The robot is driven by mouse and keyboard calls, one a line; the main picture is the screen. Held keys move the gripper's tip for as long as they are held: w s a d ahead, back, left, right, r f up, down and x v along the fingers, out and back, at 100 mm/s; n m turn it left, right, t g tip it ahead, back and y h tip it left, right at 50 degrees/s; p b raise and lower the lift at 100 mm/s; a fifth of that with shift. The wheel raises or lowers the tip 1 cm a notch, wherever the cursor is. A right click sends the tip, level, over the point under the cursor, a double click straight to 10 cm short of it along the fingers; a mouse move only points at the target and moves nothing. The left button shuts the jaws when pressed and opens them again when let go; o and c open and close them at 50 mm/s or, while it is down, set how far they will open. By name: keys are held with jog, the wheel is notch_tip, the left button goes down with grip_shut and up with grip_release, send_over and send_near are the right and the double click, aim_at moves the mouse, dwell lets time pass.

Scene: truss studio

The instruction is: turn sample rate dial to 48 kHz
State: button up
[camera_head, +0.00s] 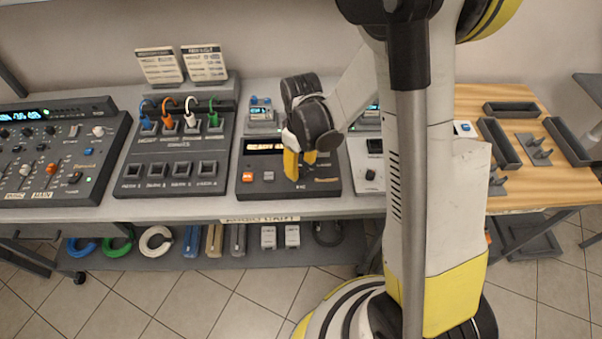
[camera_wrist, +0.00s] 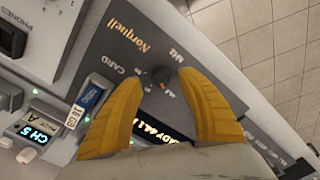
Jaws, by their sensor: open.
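The sample rate dial (camera_wrist: 160,77) is a small dark round knob with a reddish mark, on the recorder's grey top panel in the wrist view. Small print around it is hard to read. The recorder (camera_head: 255,187) is a dark box on the bench in the head view, where my gripper hides the dial. Its lit display (camera_head: 262,147) is partly covered; in the wrist view the display (camera_wrist: 165,134) seems to read "READY 44.1". My gripper (camera_head: 299,170) points down over the recorder. In the wrist view its open yellow fingers (camera_wrist: 158,80) stand on either side of the dial, apart from it.
Left of the recorder stand a patch panel (camera_head: 135,150) with coloured plugs and a mixer (camera_head: 90,188). A small device with a knob (camera_head: 370,175) is close on the right. A blue-labelled card (camera_wrist: 89,97) sits near the left finger. Cables and boxes fill the lower shelf (camera_head: 130,264).

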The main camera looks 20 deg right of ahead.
jog(key=shift+f+b, duration=0.3)
jog(key=shift+f, duration=1)
grip_shut()
jog(key=shift+m, duration=0.3)
jog(key=m+b, duration=0.2)
jog(key=m, duration=0.3)
jog(key=m+b, duration=0.1)
jog(key=m, duration=0.5)
jog(key=shift+a, duration=0.1)
